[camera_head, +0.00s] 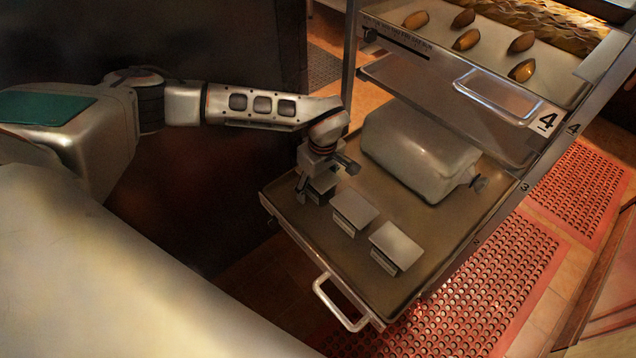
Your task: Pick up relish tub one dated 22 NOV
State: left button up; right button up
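Three small box-like tubs with flat grey lids stand in a row on a pulled-out metal drawer tray (285,205). The far-left tub (321,184) is partly hidden under my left gripper. The middle tub (354,209) and the front-right tub (396,245) are in full view. No date or label on any tub can be read from here. My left gripper (325,178) points down over the far-left tub, its fingers spread to either side of it. I cannot tell whether they touch it. My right gripper is not in view.
A large rounded metal container (420,150) with a dark knob stands behind the tubs on the tray. A shelf (445,100) marked 4 overhangs the back. A handle (340,305) sticks out at the tray's front. Red perforated mats (500,285) lie on the floor at right.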

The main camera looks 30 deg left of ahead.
pick_arm(q)
jog(key=shift+f, duration=0.25)
dwell(0.3)
jog(key=c, duration=1.6)
jog(key=shift+o, duration=0.2)
jog(key=shift+r, duration=0.1)
